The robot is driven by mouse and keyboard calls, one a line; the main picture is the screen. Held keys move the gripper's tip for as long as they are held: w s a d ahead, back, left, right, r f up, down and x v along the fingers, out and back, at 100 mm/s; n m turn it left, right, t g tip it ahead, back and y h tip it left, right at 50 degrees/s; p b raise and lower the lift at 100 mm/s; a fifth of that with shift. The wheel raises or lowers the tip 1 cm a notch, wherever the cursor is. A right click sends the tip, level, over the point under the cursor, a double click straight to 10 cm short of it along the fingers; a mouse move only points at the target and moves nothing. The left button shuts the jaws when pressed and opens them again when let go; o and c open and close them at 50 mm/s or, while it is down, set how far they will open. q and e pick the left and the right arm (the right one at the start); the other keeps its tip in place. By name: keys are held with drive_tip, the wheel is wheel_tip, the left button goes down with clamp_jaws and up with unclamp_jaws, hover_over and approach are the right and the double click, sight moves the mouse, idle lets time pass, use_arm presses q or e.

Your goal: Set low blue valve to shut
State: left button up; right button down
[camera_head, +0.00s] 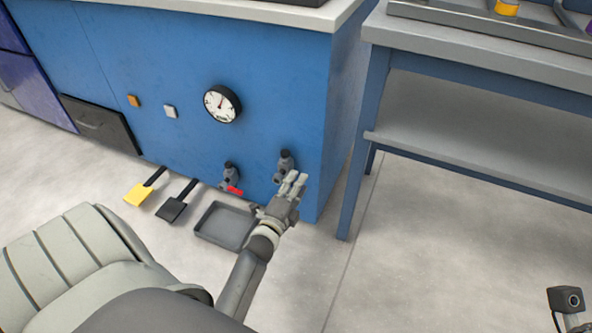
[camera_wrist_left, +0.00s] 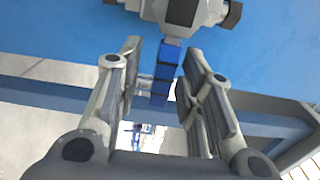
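The low blue valve's grey body (camera_head: 284,160) sits low on the blue cabinet front, near its right corner. Its blue handle (camera_wrist_left: 165,70) shows in the left wrist view, pointing from the grey body down the picture between my fingers. My left gripper (camera_head: 295,180) is open at this valve. In the left wrist view the fingers (camera_wrist_left: 160,50) stand one on each side of the handle, with gaps visible, and do not look closed on it. In the head view the gripper hides the handle.
A second valve (camera_head: 230,173) with a red handle (camera_head: 235,190) is just left. Above is a round gauge (camera_head: 222,104). A blue-legged workbench (camera_head: 470,57) stands right.

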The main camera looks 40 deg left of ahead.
use_arm(q)
drive_tip(key=v, duration=0.7)
drive_tip(key=shift+s, duration=0.25)
